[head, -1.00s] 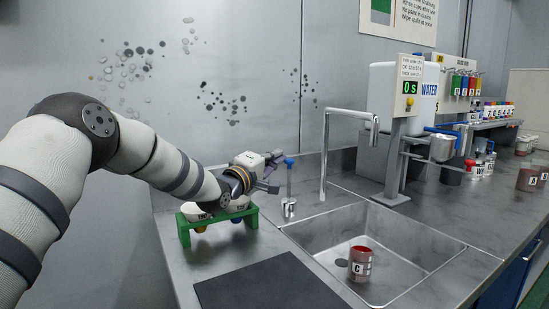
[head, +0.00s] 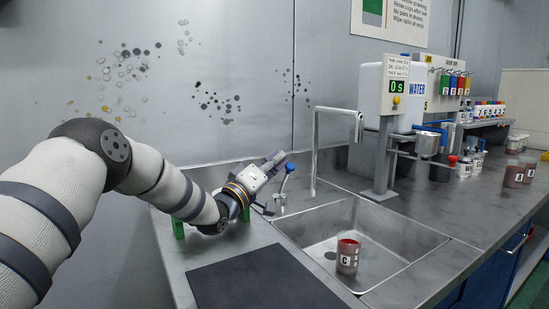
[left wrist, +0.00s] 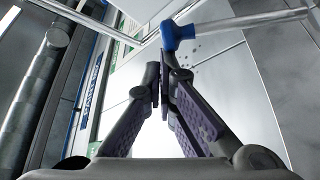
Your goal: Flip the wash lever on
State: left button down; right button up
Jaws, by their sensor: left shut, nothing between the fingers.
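The wash lever, a metal stem with a blue tip (head: 290,167), stands at the left back corner of the sink (head: 395,268). Its stem leans to the right in the head view. My left gripper (head: 279,157) is shut and empty, with its fingertips just left of the blue tip. In the left wrist view the blue tip (left wrist: 178,36) is just beyond the closed fingertips (left wrist: 161,82). It looks close to or touching the right finger; I cannot tell which. My right gripper is not in view.
The faucet (head: 315,150) rises right of the lever. A red cup marked C (head: 347,258) stands in the sink. A green rack (head: 178,229) is mostly behind my left arm. A dark mat (head: 260,280) lies in front. The display (head: 396,86) reads 0 s.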

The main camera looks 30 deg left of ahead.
pick_arm(q)
jog(key=shift+s+d+f+m+t+h, duration=0.1)
jog(key=shift+s+d+f+m+h, duration=0.3)
jog(key=shift+m, duration=0.45)
jog(key=shift+s+d+f+m+t+h, duration=0.1)
jog(key=shift+d+f+m+h, duration=0.1)
jog(key=shift+d+m+h, duration=0.55)
jog(key=shift+s+d+f+m+t+h, duration=0.15)
jog(key=shift+s+f+m+h, duration=0.15)
jog(key=shift+m, duration=0.7)
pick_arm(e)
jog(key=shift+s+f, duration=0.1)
